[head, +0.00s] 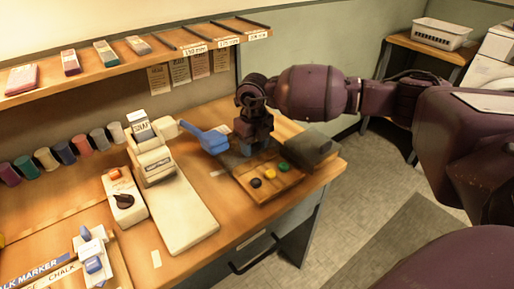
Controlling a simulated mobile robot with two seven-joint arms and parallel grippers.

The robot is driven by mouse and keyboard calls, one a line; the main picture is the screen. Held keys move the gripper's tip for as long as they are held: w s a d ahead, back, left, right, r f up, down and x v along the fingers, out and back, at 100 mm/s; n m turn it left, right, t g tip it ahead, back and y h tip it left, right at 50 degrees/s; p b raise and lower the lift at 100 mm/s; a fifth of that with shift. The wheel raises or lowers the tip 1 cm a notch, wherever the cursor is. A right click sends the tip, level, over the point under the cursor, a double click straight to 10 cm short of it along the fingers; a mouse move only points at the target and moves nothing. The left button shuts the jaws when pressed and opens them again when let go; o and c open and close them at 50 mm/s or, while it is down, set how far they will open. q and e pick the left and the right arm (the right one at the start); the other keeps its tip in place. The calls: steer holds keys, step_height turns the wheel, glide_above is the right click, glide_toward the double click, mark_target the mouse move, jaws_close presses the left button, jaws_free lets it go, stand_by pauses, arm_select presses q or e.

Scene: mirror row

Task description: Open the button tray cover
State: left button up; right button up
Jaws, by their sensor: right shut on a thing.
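The wooden button tray (262,187) lies on the right part of the workbench. My right gripper (250,150) reaches down over the far part of the tray from the right. It is shut on the tray's dark cover (234,161), which is largely hidden under the fingers. How far the cover is open cannot be told. A dark grey block (310,147) sits at the tray's right end. My left gripper is not in view.
A white machine (176,205) with a blue lever (207,138) stands left of the tray. A control box (124,200) with a black knob is beside it. A shelf (150,55) runs along the wall above. The bench's front edge is near the tray.

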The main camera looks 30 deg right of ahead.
steer(key=o, duration=1.2)
steer(key=shift+o, duration=0.4)
steer(key=shift+r, duration=0.1)
step_height(320, 180, up, 10)
steer(key=shift+f+p, duration=0.15)
steer(key=shift+p, duration=0.65)
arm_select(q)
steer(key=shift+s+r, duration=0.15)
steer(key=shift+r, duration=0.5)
arm_select(e)
steer(key=shift+r, duration=0.5)
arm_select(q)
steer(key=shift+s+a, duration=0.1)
arm_select(e)
steer(key=shift+s+f, duration=0.1)
